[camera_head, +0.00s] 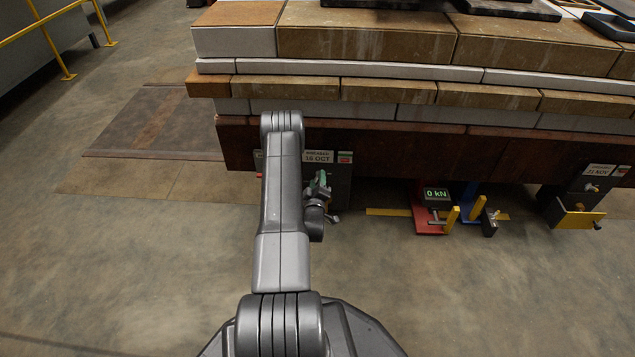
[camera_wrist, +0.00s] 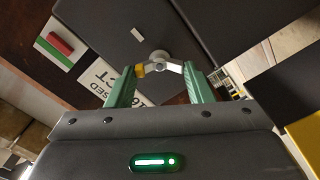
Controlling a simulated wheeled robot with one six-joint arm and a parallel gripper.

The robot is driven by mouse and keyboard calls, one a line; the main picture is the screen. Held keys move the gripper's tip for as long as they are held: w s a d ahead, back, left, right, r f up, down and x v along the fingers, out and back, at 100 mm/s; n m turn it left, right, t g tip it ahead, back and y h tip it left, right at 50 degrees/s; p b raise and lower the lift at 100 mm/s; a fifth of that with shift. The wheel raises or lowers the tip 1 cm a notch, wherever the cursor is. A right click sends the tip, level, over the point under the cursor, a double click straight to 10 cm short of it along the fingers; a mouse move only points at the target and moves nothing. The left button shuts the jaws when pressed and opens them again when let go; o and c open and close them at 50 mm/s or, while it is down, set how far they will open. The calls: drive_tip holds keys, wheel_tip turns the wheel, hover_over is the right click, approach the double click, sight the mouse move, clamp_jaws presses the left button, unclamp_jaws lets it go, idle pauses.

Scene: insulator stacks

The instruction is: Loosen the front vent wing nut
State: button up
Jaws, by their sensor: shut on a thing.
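The wing nut (camera_wrist: 158,60) shows in the wrist view, with a pale round hub, a yellow wing on the left and a silver wing on the right. It sits on a dark grey box face (camera_wrist: 205,28). My gripper (camera_wrist: 159,70) has its two green fingers on either side of the nut, closed on its wings. In the head view my gripper (camera_head: 319,184) is in front of the dark box under the stack, below the label "16 OCT" (camera_head: 319,157). The nut cannot be made out there; my arm and gripper cover part of the box.
A brown beam (camera_head: 420,150) carries the layered blocks above. To the right are a red stand (camera_head: 428,224) with a "0 kN" display (camera_head: 437,194), a blue stand (camera_head: 468,213) and another dark box (camera_head: 575,190) with a yellow plate. Open floor lies left.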

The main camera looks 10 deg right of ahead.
drive_tip(key=n, duration=0.3)
drive_tip(key=shift+f+n, duration=0.1)
drive_tip(key=shift+n, duration=0.3)
drive_tip(key=shift+f+n, duration=0.1)
drive_tip(key=shift+n, duration=1.8)
drive_tip(key=shift+s, duration=0.1)
drive_tip(key=o, duration=1)
drive_tip(key=shift+a, duration=0.1)
drive_tip(key=p+v, duration=0.4)
drive_tip(key=v, duration=0.9)
drive_tip(key=shift+s, duration=0.35)
drive_tip(key=shift+w, duration=0.1)
